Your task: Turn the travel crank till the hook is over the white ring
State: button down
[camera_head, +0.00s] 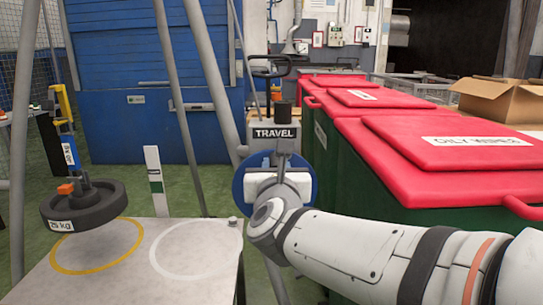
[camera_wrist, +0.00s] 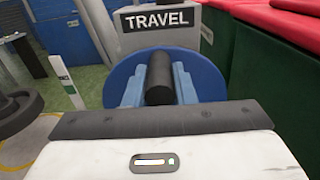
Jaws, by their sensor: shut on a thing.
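The travel crank is a blue disc (camera_head: 241,190) under a grey block with a TRAVEL sign (camera_head: 275,133); the disc also shows in the wrist view (camera_wrist: 213,88). My gripper (camera_wrist: 159,84) is shut on the crank's black handle (camera_wrist: 160,70), with a light blue finger on each side. A yellow hook piece (camera_head: 62,103) and blue block hang at the left, with a dark 25 kg weight (camera_head: 85,207) below. The weight hangs above the yellow ring (camera_head: 139,238), left of the white ring (camera_head: 152,256) on the grey table. The white ring is empty.
A white post with a green mark (camera_head: 155,180) stands behind the table. Grey frame legs (camera_head: 180,100) rise around it. Green bins with red lids (camera_head: 400,150) stand close on the right, beside my arm. An open cardboard box (camera_head: 500,100) is further back.

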jog(key=shift+a, duration=0.1)
jog(key=shift+a+f, duration=0.15)
jog(key=shift+a, duration=0.5)
jog(key=shift+a+f, duration=0.15)
jog(key=shift+a, duration=0.5)
jog(key=shift+a+f+b, duration=0.35)
jog(key=shift+a+b, duration=0.05)
jog(key=shift+a, duration=0.2)
jog(key=shift+a+f+b, duration=0.3)
jog(key=shift+a+b, duration=0.05)
jog(key=shift+a, duration=0.2)
jog(key=shift+r, duration=0.15)
